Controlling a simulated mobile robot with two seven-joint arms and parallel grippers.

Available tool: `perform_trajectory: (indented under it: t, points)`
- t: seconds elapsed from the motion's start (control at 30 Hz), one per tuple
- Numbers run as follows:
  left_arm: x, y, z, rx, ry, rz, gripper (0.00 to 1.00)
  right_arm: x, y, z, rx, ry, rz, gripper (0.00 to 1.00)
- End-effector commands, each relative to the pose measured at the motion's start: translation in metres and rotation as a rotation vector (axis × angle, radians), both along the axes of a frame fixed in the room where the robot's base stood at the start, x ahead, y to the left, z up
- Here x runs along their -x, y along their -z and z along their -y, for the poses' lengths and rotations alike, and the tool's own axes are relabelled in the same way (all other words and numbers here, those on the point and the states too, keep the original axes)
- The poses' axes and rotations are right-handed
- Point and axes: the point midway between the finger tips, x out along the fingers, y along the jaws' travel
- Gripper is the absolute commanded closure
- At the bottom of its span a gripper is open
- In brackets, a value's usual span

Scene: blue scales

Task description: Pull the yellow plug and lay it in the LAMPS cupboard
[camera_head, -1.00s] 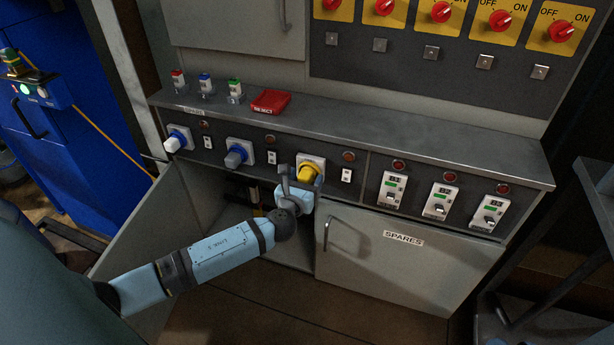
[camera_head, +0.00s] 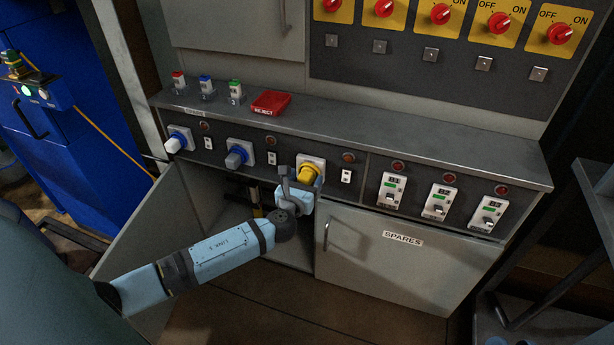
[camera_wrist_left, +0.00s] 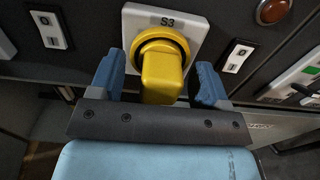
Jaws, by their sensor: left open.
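The yellow plug (camera_head: 308,172) sits in the S3 socket on the grey panel. It also shows in the wrist view (camera_wrist_left: 162,78). My left gripper (camera_head: 298,188) is at this plug. In the wrist view my left gripper (camera_wrist_left: 160,88) is open, with one finger on each side of the plug and gaps showing between. An open cupboard (camera_head: 208,190) is below the panel, its door swung out to the left. Its label is not visible, and my arm hides part of its inside. My right gripper is not in view.
A shut cupboard marked SPARES (camera_head: 402,238) is to the right. A red REJECT tray (camera_head: 271,103) and several small coloured items stand on the ledge (camera_head: 400,140). Rocker switches (camera_wrist_left: 236,56) flank the S3 socket.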

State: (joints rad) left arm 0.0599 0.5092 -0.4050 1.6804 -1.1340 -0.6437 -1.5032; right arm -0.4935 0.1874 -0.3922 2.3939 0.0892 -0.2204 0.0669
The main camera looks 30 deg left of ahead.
Motion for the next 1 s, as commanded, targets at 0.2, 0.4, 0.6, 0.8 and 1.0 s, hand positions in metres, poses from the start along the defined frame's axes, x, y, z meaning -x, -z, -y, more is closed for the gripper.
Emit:
perform_trajectory:
  t: [0.2, 0.4, 0.6, 0.8, 1.0]
  points:
    - [0.000, 0.000, 0.000, 0.000, 0.000, 0.000, 0.46, 0.000, 0.001, 0.000, 0.000, 0.000, -0.001, 0.63]
    - [0.000, 0.000, 0.000, 0.000, 0.000, 0.000, 0.92, 0.000, 0.001, 0.000, 0.000, 0.001, -0.001, 0.63]
    - [0.002, 0.000, 0.001, 0.000, 0.000, 0.000, 1.00, 0.000, -0.001, 0.000, -0.001, 0.001, 0.000, 0.63]
    - [0.009, -0.001, 0.002, 0.000, 0.000, 0.000, 1.00, 0.000, -0.004, 0.000, 0.000, 0.000, 0.000, 0.63]
    - [0.017, 0.000, 0.004, -0.001, 0.000, 0.000, 1.00, 0.000, -0.006, 0.000, 0.000, 0.000, 0.000, 0.63]
